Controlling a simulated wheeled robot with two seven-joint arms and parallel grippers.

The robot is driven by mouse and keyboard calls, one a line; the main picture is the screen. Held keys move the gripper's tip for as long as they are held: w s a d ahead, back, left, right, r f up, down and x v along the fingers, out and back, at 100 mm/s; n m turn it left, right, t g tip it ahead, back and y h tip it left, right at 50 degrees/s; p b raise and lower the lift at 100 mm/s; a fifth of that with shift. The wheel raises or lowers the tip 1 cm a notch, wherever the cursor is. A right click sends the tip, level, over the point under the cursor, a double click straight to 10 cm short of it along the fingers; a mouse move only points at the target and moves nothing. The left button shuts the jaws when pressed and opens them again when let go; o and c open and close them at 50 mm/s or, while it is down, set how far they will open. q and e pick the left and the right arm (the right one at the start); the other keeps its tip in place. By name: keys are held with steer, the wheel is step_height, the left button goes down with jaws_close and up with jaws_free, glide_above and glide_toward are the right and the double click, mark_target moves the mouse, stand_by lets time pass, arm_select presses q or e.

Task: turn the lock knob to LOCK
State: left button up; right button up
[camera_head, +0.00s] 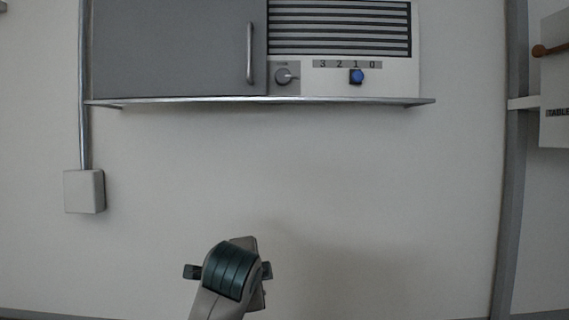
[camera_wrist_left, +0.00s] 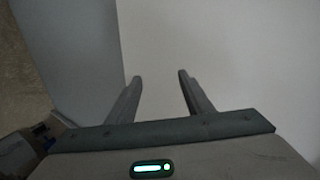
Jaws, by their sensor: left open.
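The lock knob (camera_head: 284,75) is a round grey dial with a pale pointer mark. It sits on a small grey plate on the wall unit's panel, just right of the grey door, in the head view. Its pointer seems to point right; the lettering is too small to read. My left arm and wrist (camera_head: 232,270) are low in the head view, well below the knob and apart from it. In the left wrist view my left gripper (camera_wrist_left: 159,78) is open and empty, with bare wall beyond its fingers. My right gripper is not in view.
The wall unit has a grey door with a handle (camera_head: 250,53), a louvred vent (camera_head: 340,28) and a blue knob (camera_head: 357,76) under the marks 3 2 1 0. A metal ledge (camera_head: 260,101) juts out below. A white box (camera_head: 84,191) hangs left. The wall between is clear.

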mark_target(284, 77)
arm_select(q)
steer(key=s+d+r+m+t, duration=0.1)
steer(key=d+r+m, duration=0.1)
steer(key=r, duration=1)
steer(key=s+d+r+m+t, duration=0.1)
steer(key=d+r+m+t, duration=0.1)
steer(key=r, duration=0.9)
steer(key=s+d+r+m+t+y, duration=0.1)
steer(key=s+r, duration=0.4)
steer(key=r, duration=0.5)
steer(key=s+d+r+m+t+y, duration=0.1)
steer(key=s+r, duration=0.4)
steer(key=r, duration=0.6)
steer(key=shift+s+d+r+m+t, duration=0.2)
steer(key=shift+s+d+m+t, duration=0.15)
steer(key=shift+d+m, duration=0.35)
steer(key=shift+w, duration=0.1)
steer(key=w+p, duration=0.3)
steer(key=w, duration=0.2)
steer(key=w+a+p, duration=0.1)
steer(key=w+p, duration=0.2)
steer(key=w, duration=0.2)
steer(key=w+p, duration=0.3)
steer(key=w, duration=0.2)
steer(key=shift+w+a+r, duration=0.15)
steer(key=shift+w, duration=0.1)
steer(key=shift+w+p, duration=0.3)
steer(key=shift+w, duration=0.55)
steer(key=shift+c, duration=0.6)
